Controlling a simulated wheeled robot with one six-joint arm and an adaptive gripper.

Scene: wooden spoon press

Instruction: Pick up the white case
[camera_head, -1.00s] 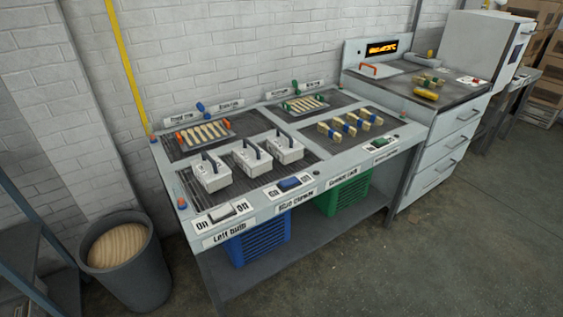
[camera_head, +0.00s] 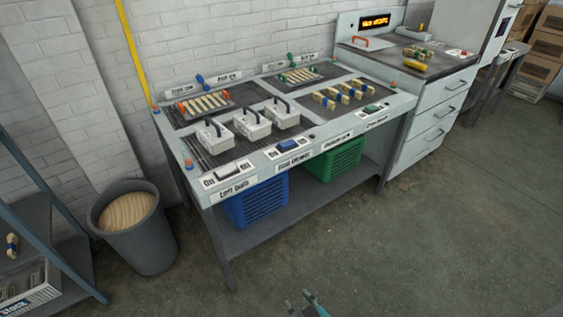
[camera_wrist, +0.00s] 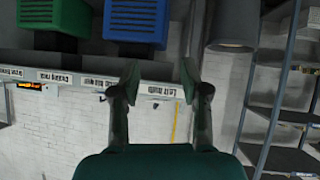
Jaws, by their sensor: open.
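Three white cases with dark handles stand in a row on the left dark panel of the workbench (camera_head: 297,164): a left one (camera_head: 215,136), a middle one (camera_head: 252,124) and a right one (camera_head: 282,113). In the head view my gripper (camera_head: 306,300) shows only as a small tip at the bottom edge, well below and in front of the bench. In the wrist view my gripper (camera_wrist: 158,78) is open, its two fingers apart with nothing between them. The wrist view looks upside down at the bench front; no white case shows there.
A blue crate (camera_head: 255,203) and a green crate (camera_head: 333,160) sit on the bench's lower shelf. A grey bin (camera_head: 148,240) stands left of the bench, beside a metal shelf rack (camera_head: 60,247). A drawer cabinet (camera_head: 428,125) adjoins at right. The floor in front is clear.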

